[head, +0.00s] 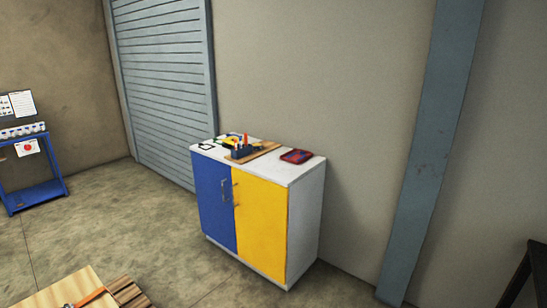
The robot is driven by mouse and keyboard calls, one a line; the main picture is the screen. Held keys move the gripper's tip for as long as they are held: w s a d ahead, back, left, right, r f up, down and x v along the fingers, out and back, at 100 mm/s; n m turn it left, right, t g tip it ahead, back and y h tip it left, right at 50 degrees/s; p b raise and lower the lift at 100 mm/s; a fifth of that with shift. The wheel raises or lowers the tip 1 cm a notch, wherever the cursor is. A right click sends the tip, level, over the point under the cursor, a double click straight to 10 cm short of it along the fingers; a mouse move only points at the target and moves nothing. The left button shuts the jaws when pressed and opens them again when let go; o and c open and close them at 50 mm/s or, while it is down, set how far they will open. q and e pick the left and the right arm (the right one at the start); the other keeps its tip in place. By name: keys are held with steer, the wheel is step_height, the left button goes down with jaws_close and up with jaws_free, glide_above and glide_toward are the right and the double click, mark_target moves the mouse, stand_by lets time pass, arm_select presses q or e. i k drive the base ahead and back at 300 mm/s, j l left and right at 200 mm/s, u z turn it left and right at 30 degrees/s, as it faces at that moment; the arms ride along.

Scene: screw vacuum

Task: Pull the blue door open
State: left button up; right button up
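A white cabinet (306,215) stands against the wall near the middle of the head view. Its left front is the blue door (213,203), and its right front is a yellow door (260,228). Both doors look closed. A metal handle (224,189) sits near the blue door's right edge, close beside the yellow door's handle (235,194). Neither of my grippers shows in the head view.
On the cabinet top lie a wooden board with a dark tool holder (243,152) and a red-and-dark item (296,156). A wooden pallet (75,289) is at the lower left. A blue workbench (35,195) stands far left. Floor before the cabinet looks clear.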

mark_target(213, 177)
steer(key=i+l, duration=0.1)
steer(key=i, duration=0.4)
steer(key=i+l+u, duration=0.1)
steer(key=i, duration=0.4)
steer(key=i+l, duration=0.15)
steer(key=i, duration=0.3)
steer(key=i+u, duration=0.2)
steer(key=u, duration=0.2)
steer(key=i+u, duration=0.15)
steer(key=u, duration=0.2)
steer(key=i+l+u, duration=0.15)
steer(key=u, duration=0.25)
steer(key=i+l+u, duration=0.15)
steer(key=u, duration=0.2)
steer(key=i+l+u, duration=0.5)
steer(key=l, duration=0.3)
steer(key=i+l+u, duration=0.25)
steer(key=l, duration=0.2)
